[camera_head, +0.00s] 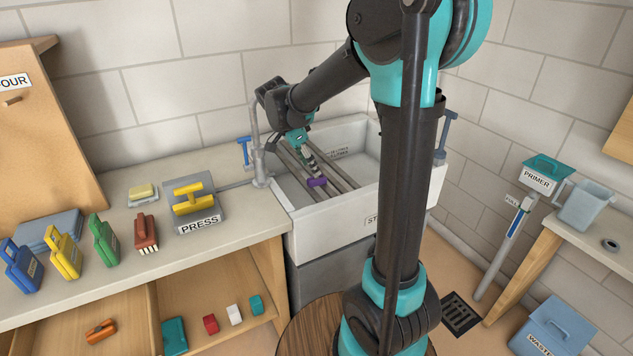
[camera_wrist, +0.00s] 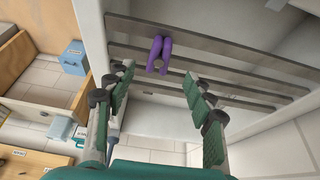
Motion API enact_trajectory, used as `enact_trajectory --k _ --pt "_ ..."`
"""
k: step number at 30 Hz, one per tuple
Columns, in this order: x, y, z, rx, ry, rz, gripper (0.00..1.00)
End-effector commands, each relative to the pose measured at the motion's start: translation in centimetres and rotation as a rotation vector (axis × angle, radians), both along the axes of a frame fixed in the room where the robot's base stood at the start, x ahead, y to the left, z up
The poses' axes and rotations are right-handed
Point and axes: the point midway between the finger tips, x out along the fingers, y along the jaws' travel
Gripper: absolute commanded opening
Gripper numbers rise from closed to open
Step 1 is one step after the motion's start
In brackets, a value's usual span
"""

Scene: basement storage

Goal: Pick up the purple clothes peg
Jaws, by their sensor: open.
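In the head view the peg (camera_head: 317,182) shows as a small purple block at the near end of my gripper. My gripper (camera_wrist: 158,88) is open, with its green-padded fingers spread wide to either side below the peg in the wrist view. Nothing is between the fingers. In the head view my gripper (camera_head: 312,160) hangs over the slats close to the peg; I cannot tell whether it touches.
The slats (camera_head: 345,178) lie across the white sink (camera_head: 330,222). A grey tap (camera_head: 257,145) stands at the sink's left. A yellow-handled press (camera_head: 194,203), a brush (camera_head: 145,232) and several coloured cases stand on the left counter. A bench (camera_head: 590,248) is at right.

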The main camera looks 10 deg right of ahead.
Motion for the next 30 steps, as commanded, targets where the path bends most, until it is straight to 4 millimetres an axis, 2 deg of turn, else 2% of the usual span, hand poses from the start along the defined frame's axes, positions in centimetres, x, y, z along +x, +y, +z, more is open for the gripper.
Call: enact_trajectory --k 10,20,30 --pt "0.4 -1.6 -4.1 0.0 0.0 -0.001 0.53" --pt "0.5 -1.9 -4.7 0.0 0.0 0.0 0.53" --pt "0.4 -1.9 -4.7 0.0 0.0 0.0 0.14"
